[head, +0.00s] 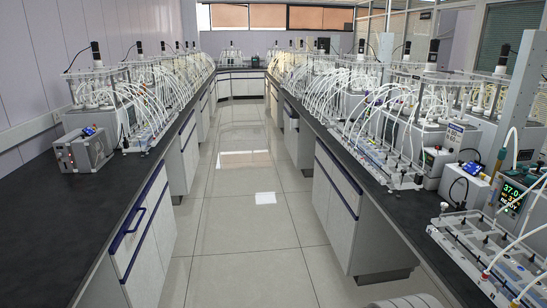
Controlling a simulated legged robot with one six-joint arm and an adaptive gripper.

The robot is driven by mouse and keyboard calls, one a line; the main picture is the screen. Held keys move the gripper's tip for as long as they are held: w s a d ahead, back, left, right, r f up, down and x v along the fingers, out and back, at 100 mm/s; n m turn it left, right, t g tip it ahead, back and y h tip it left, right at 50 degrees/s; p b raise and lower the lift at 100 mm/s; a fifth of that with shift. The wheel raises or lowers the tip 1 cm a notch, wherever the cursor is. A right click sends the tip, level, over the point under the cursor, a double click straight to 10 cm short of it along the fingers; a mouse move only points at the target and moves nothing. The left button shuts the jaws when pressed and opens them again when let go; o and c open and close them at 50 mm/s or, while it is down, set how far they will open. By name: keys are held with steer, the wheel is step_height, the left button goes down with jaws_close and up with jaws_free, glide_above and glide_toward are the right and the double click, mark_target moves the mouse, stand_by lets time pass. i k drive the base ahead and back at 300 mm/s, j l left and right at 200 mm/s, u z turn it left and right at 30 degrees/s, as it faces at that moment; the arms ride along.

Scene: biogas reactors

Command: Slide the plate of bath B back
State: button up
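I see several bath-like units with tubing along both benches, but I cannot tell which one is bath B. No letter is readable, and no plate can be made out for certain. The nearest unit on the right has a display (511,198) that reads 37.0 and "READY". In front of it is a clear rack (480,250) with dark fittings and white tubes, cut off by the right edge. A small sign (455,135) stands behind it, its text too small to read. My gripper is not in view.
A tiled aisle (232,190) runs clear between two dark-topped benches. The left bench top (50,215) is bare at the front, with a grey box (84,150) farther back. A pale rounded shape (405,301) shows at the bottom edge. Cabinets (240,83) close the far end.

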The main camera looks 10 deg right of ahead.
mark_target(428, 62)
steer(key=i, duration=1.45)
steer(key=i+z, duration=0.25)
steer(key=i, duration=0.25)
steer(key=i+z, duration=0.3)
steer(key=i, duration=0.15)
steer(key=i+j+z, duration=0.25)
steer(key=i, duration=0.25)
